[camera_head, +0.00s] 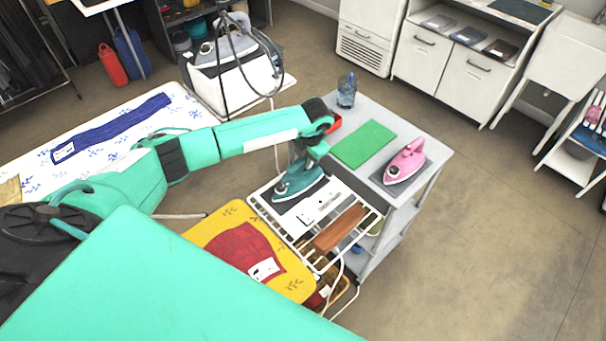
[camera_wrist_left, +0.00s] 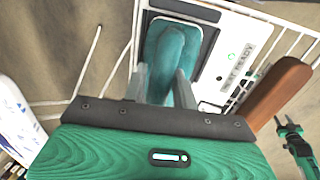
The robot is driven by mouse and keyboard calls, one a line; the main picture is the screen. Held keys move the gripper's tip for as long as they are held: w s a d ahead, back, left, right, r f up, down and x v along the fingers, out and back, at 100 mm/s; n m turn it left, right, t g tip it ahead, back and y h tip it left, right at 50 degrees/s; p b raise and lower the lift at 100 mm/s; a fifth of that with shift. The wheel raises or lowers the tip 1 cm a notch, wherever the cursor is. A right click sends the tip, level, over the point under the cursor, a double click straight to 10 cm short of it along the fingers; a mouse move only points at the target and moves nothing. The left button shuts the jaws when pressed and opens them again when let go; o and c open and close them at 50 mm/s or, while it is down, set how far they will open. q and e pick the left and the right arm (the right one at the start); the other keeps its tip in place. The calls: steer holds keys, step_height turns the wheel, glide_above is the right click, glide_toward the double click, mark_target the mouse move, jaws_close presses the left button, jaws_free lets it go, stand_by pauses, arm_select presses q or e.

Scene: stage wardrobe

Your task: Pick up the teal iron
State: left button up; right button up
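The teal iron (camera_head: 298,182) rests on a white panel in the wire rack beside the yellow board. It fills the upper middle of the left wrist view (camera_wrist_left: 172,48). My left gripper (camera_head: 303,158) is down over it. In the left wrist view my left gripper's fingers (camera_wrist_left: 161,80) stand apart, one on each side of the teal handle. I see no clear grip, and the iron is still down on its rest. My right gripper is not shown in the head view. A small teal and dark pronged part (camera_wrist_left: 290,132) in the left wrist view may be it, its state unclear.
A brown wooden piece (camera_head: 340,228) lies on the rack near the iron. The grey cart (camera_head: 425,152) beyond carries a green pad (camera_head: 363,143), a pink iron (camera_head: 405,160) and a blue glass (camera_head: 346,92). A red cloth (camera_head: 246,250) lies on the yellow board (camera_head: 205,235).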

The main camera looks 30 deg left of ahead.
arm_select(q)
jaws_close()
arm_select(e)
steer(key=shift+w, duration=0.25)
